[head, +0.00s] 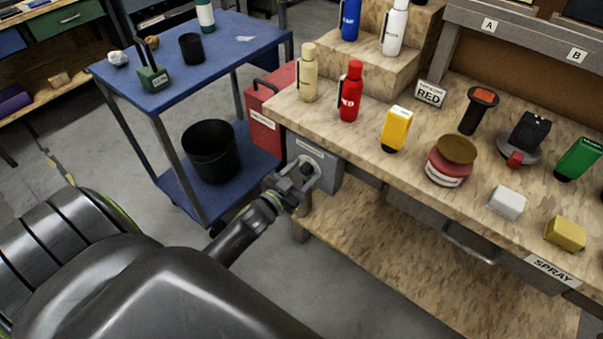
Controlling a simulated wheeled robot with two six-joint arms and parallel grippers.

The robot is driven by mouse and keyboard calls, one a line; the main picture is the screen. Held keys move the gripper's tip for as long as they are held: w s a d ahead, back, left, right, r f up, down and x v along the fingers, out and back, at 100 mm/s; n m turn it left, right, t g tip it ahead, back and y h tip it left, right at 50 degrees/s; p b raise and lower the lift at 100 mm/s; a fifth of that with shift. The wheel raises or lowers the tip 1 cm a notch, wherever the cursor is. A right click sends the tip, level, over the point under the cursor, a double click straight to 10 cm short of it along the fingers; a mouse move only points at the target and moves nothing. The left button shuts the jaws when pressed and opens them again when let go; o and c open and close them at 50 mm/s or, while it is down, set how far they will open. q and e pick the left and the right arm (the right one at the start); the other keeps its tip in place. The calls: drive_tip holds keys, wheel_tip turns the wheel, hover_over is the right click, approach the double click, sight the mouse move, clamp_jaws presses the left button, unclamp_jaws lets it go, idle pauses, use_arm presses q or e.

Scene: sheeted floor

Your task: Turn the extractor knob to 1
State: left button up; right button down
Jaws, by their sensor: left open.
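A grey metal box (331,164) with a small label is mounted under the near left corner of the workbench; it looks like the extractor's control box. My left gripper (306,177) is right in front of its face, with its open fingers at a small, dark, round part that may be the knob. The fingers hide most of that part. I cannot tell whether they touch it, or which number it points to. My right gripper is out of view.
The workbench (290,107) carries a red bottle (350,92), a beige bottle (308,75), a yellow bottle (397,128) and several tools. A blue cart (190,92) with a black bin (210,150) stands left. A red cabinet (265,127) is behind the grey box.

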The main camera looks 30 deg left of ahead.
use_arm(q)
drive_tip(key=shift+c, duration=0.3)
drive_tip(key=c, duration=0.9)
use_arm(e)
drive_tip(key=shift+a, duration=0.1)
use_arm(q)
drive_tip(key=shift+m, duration=0.4)
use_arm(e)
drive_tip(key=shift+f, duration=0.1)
use_arm(q)
drive_tip(key=shift+f+m+b, duration=0.1)
drive_tip(key=shift+m+b, duration=0.25)
drive_tip(key=shift+m, duration=0.55)
drive_tip(key=m+b, duration=0.1)
drive_tip(key=m, duration=0.2)
drive_tip(key=shift+m, duration=1.1)
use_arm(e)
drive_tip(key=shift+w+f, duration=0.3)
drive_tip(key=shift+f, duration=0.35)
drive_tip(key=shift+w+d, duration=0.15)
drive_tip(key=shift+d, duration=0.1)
